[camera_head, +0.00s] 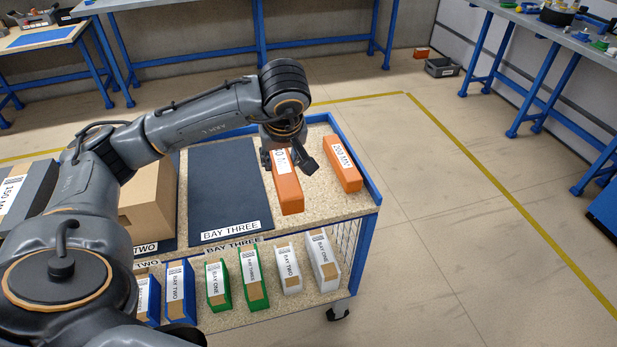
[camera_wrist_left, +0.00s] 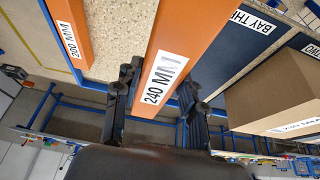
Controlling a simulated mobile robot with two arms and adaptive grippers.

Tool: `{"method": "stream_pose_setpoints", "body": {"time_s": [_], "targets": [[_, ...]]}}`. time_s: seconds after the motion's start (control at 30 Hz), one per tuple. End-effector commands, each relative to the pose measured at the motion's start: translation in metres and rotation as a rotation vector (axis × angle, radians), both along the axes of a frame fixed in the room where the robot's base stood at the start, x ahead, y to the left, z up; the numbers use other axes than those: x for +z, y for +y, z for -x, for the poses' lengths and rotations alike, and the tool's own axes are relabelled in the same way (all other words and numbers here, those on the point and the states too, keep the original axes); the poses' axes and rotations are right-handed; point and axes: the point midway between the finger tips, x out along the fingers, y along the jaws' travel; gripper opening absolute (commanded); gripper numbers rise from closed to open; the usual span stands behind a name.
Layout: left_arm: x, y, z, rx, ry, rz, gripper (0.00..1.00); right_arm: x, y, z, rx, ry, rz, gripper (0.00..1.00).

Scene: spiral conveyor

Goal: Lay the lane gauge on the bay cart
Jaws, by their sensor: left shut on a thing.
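My left gripper (camera_head: 287,160) is shut on an orange bar gauge (camera_head: 289,195) over the right part of the bay cart (camera_head: 335,207). In the left wrist view, my left gripper (camera_wrist_left: 157,92) has its fingers on both sides of this gauge (camera_wrist_left: 185,40), whose label reads 240 MM. I cannot tell whether its underside touches the cart top. A second orange gauge (camera_head: 344,170), labelled 200 MM, lies on the cart to the right, apart from the held one; it also shows in the left wrist view (camera_wrist_left: 68,22). My right gripper is out of view.
A dark mat (camera_head: 225,180) marked BAY THREE lies bare left of the held gauge. A cardboard box (camera_head: 150,195) stands further left. Several blue, green and white labelled boxes stand on the lower shelf (camera_head: 235,318).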

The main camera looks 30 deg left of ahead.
Motion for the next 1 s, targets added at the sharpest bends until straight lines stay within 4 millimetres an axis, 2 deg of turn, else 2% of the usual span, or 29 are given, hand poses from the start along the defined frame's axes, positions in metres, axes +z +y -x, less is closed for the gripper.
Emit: {"method": "stream_pose_setpoints", "body": {"time_s": [0.13,0.37,0.6,0.73,1.0], "targets": [[-0.003,0.007,-0.02,0.029,0.001,0.005,0.06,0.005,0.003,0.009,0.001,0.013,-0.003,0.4],[-0.028,0.015,-0.076,0.026,0.002,0.006,0.06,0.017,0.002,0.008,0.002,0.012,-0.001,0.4],[-0.071,0.022,-0.116,0.023,0.003,0.005,0.06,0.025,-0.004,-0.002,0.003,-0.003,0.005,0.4],[-0.084,0.024,-0.127,0.022,-0.001,0.005,0.06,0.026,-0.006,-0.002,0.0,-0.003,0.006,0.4],[-0.103,0.025,-0.135,0.02,0.003,0.004,0.06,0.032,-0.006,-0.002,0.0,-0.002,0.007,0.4]]}}
